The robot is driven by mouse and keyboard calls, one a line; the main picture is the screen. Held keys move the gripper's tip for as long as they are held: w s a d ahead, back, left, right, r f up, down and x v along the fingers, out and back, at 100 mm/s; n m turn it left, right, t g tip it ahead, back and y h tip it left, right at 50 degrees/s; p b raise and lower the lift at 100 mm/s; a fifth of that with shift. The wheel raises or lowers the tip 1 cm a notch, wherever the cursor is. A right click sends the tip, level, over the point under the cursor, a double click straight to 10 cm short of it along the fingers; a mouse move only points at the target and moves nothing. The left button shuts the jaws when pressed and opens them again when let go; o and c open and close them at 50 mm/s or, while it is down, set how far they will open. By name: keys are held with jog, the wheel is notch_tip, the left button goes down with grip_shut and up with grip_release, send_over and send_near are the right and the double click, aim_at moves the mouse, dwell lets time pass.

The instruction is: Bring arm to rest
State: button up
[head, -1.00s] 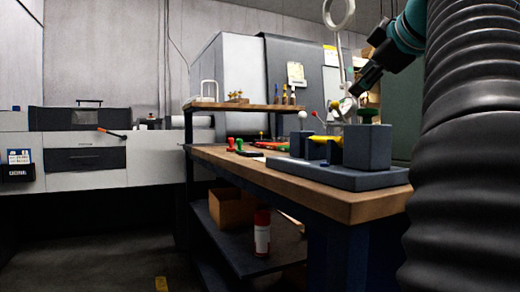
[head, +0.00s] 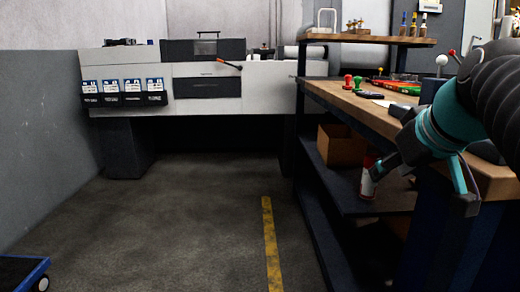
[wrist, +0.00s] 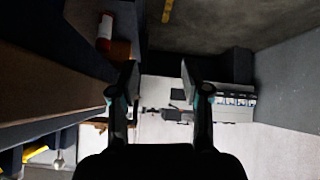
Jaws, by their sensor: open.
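My gripper (head: 422,185) is at the right of the head view, beside the front edge of the wooden-topped workbench (head: 335,98). Its teal and black parts show in front of the bench's lower shelves. In the wrist view my gripper (wrist: 159,70) has its two dark fingers spread wide apart, with nothing between them. The wrist view is upside down, with the floor at the top and the pale machine beyond the fingertips. The black ribbed sleeve of my arm (head: 490,90) runs off the right edge and hides part of the bench.
A red and white can (head: 367,178) and a cardboard box (head: 340,146) sit on the lower shelf close to my gripper. Red and green stamps (head: 353,83) stand on the bench. A long grey machine (head: 270,80) is behind. Open floor (head: 200,220) lies left; a blue-edged cart (head: 25,270) is at lower left.

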jog(key=s+a+f+g+p, duration=0.1)
jog(key=s+a+f, duration=0.1)
jog(key=f, duration=0.5)
jog(key=s+a+f+m+g+p, duration=0.1)
jog(key=s+a+f, duration=0.1)
jog(key=s+f, duration=0.3)
jog(key=s+a+f+m+g+p, duration=0.1)
jog(key=s+a+f, duration=0.2)
jog(key=f, duration=0.5)
jog(key=shift+s+f, duration=0.35)
jog(key=shift+s, duration=0.4)
dwell(0.7)
